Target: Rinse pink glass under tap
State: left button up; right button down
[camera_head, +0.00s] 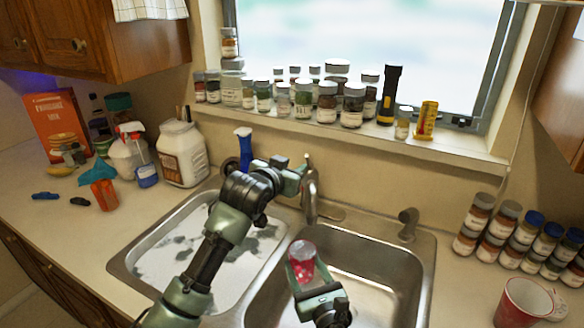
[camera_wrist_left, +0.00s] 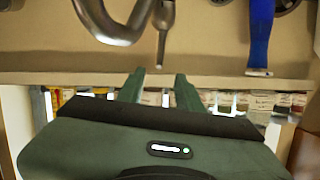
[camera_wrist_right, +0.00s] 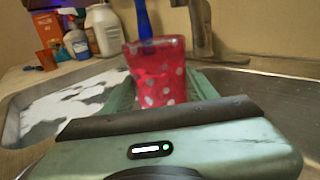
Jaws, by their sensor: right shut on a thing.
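The pink glass (camera_head: 302,262), with pale dots, is held over the right basin (camera_head: 390,275), just in front of the tap (camera_head: 312,190). My right gripper (camera_head: 303,270) is shut on it, and it stands about upright between the fingers in the right wrist view (camera_wrist_right: 158,72). My left gripper (camera_head: 303,168) is at the top of the tap, by its lever. In the left wrist view its two fingers (camera_wrist_left: 160,78) are apart, with the thin lever (camera_wrist_left: 163,35) beyond the gap. No water stream is visible.
The left basin (camera_head: 190,250) holds whitish suds. A blue bottle (camera_head: 244,148) stands behind the sink, close to my left arm. Several jars (camera_head: 352,105) line the sill. A white jug (camera_head: 184,155) stands at the left.

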aim_at(300, 262)
jog(key=s+r+p, duration=0.1)
jog(key=r+p, duration=0.2)
jog(key=s+r+p, duration=0.1)
jog(key=r, duration=0.1)
jog(key=shift+s+a+p, duration=0.35)
jog(key=shift+a, duration=0.05)
jog(key=shift+f, duration=0.15)
